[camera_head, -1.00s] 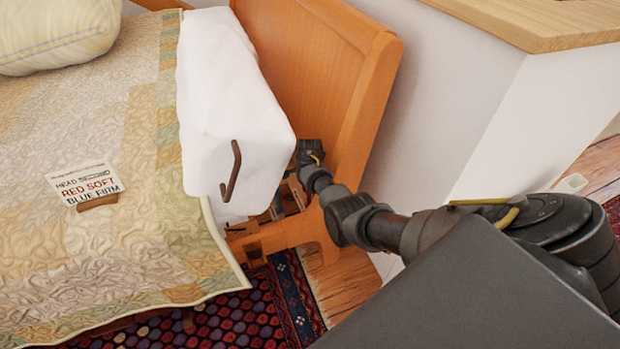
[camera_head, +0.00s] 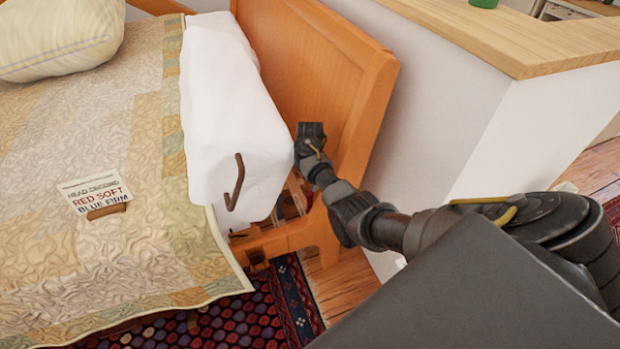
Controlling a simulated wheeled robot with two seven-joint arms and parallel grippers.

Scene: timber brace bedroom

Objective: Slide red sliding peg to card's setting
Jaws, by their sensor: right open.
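A white card (camera_head: 93,191) lies on the quilt at the left. It reads RED SOFT and BLUE FIRM under a top line that begins with HEAD. A brown strip covers its lower edge. My right gripper (camera_head: 308,135) is at the end of the dark arm from the right, beside the white mattress (camera_head: 222,110) and in front of the wooden end board. It is open, though its fingertips are hard to make out. Wooden slats (camera_head: 290,206) show in the gap below the mattress. I cannot make out the red sliding peg. My left gripper is out of view.
The wooden end board (camera_head: 350,70) stands close behind my right gripper. A brown hooked bar (camera_head: 236,184) stands out at the mattress corner. A white partition with a wooden top (camera_head: 520,40) is at the right. A patterned rug (camera_head: 240,318) lies below the bed.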

